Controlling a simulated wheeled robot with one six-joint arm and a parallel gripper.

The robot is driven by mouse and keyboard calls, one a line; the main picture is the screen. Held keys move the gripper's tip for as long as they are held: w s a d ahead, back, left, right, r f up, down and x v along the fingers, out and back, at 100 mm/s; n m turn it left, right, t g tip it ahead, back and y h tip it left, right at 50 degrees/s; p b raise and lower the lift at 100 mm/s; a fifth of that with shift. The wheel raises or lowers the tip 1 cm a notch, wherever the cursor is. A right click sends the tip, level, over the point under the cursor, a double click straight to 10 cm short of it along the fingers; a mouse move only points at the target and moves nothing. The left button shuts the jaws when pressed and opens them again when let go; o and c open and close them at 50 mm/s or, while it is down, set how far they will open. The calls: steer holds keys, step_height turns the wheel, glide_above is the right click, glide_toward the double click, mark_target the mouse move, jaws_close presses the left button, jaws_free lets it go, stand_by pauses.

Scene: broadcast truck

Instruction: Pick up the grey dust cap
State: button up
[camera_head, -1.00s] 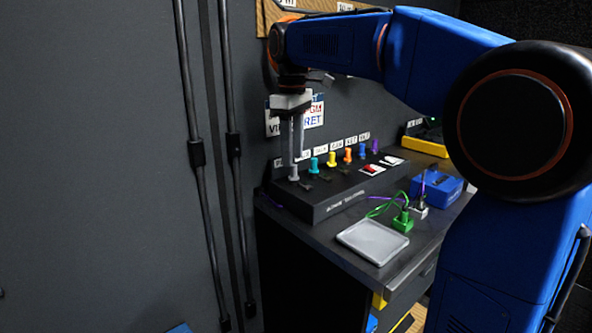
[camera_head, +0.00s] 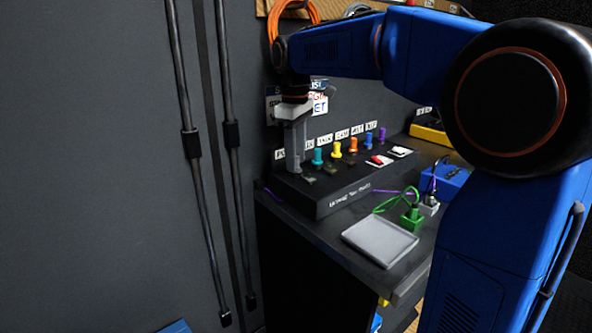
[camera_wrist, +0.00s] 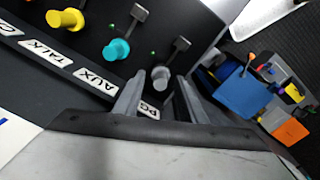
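The grey dust cap (camera_wrist: 162,77) is a small round knob in the wrist view, at the end of a row on the black panel, by the label "PG". My gripper (camera_wrist: 161,80) is open, with one finger on each side of the cap and a gap showing on both sides. In the head view my gripper (camera_head: 295,165) points down at the left end of the panel (camera_head: 345,190). Its fingers cover most of the grey cap there, so contact cannot be seen.
A teal cap (camera_wrist: 117,49) is the nearest neighbour, then a yellow cap (camera_wrist: 66,19). Small dark levers stand beside the caps. A grey tray (camera_head: 379,241) lies on the desk in front, next to a green plug (camera_head: 411,217) with a cable.

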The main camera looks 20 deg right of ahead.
steer(key=shift+f, duration=0.3)
steer(key=shift+c, duration=0.5)
jaws_close()
steer(key=shift+r, duration=0.1)
